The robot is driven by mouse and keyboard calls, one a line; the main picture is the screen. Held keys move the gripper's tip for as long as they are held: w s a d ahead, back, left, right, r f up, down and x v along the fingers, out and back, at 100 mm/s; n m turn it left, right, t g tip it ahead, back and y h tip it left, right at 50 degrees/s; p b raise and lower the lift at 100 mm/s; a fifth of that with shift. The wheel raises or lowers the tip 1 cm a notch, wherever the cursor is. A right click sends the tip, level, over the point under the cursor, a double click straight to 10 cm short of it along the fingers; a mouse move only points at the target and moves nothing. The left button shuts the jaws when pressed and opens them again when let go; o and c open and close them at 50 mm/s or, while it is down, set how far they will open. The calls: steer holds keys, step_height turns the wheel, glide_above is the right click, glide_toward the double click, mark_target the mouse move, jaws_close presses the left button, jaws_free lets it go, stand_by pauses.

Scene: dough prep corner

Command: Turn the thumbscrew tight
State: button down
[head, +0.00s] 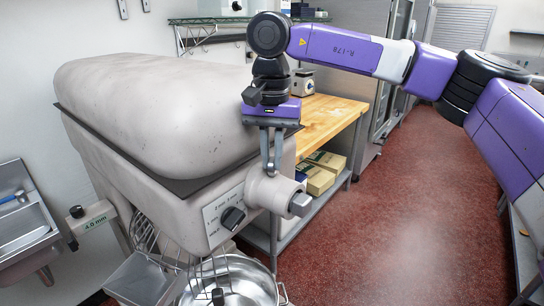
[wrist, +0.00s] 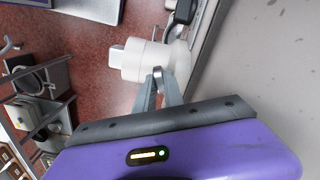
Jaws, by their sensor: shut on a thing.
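The mixer (head: 150,110) is a large grey machine on the left of the head view. Its round attachment hub (head: 268,192) sticks out to the right and ends in a square metal stub (head: 300,204). The hub also shows in the wrist view (wrist: 138,60). My gripper (head: 270,170) points down from above, its fingertips at the top of the hub. In the wrist view its two fingers (wrist: 158,76) close on the thumbscrew (wrist: 158,72), a small grey piece mostly hidden between them. How far the screw is turned in cannot be told.
A dial (head: 233,218) sits on the mixer's front, above a wire guard and steel bowl (head: 240,285). A wooden-topped bench (head: 332,122) with boxes (head: 318,178) below stands behind. The red floor (head: 420,190) is clear to the right.

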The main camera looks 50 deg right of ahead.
mark_target(272, 160)
steer(key=shift+f+m+b, duration=0.15)
steer(key=shift+m+b, duration=0.9)
steer(key=shift+m, duration=0.15)
steer(key=shift+r+m+b, duration=0.2)
steer(key=shift+m+b, duration=0.2)
steer(key=shift+m, duration=0.9)
steer(key=c, duration=1.4)
jaws_free()
steer(key=shift+c, duration=0.2)
steer(key=shift+r, duration=0.1)
step_height(272, 160, up, 8)
steer(key=shift+f+b, duration=0.2)
steer(key=shift+b, duration=0.35)
